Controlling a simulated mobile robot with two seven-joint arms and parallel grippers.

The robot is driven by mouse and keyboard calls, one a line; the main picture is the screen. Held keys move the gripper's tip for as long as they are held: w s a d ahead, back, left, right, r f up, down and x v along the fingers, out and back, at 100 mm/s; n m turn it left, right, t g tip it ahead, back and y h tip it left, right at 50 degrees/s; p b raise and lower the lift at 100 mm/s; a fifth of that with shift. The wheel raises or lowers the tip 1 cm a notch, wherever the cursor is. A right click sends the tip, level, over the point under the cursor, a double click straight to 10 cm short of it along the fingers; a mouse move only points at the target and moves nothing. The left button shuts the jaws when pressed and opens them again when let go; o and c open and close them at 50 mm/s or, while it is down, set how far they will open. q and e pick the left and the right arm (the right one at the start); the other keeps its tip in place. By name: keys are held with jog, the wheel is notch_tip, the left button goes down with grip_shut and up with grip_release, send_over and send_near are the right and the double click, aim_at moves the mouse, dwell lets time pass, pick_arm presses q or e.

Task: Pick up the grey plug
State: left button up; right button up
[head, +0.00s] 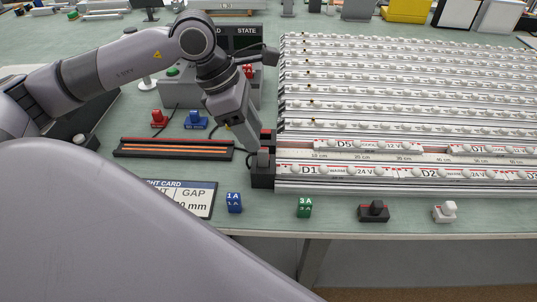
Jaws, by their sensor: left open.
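A small grey block that looks like the grey plug (263,158) sits in a dark holder (262,180) at the left end of the front light strip. My left gripper (252,146) points down at the left edge of that holder, with its tips just above and beside the grey block. The jaws are open, but the gripper's own body hides part of the gap. I cannot tell whether a finger touches the block. My right gripper is not in view.
Several light strips (400,186) fill the right of the bench. Along the front edge stand a blue block (234,203), a green block (304,207), a black switch (374,213) and a white one (445,212). A dark tray (130,152) lies left of the gripper.

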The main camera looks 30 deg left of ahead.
aim_at(263, 150)
pick_arm(q)
jog(key=p+x, duration=0.1)
jog(key=x, duration=0.5)
jog(key=shift+s+d+f, duration=0.1)
jog(key=shift+s+f, duration=0.05)
jog(key=shift+f, duration=0.1)
grip_shut()
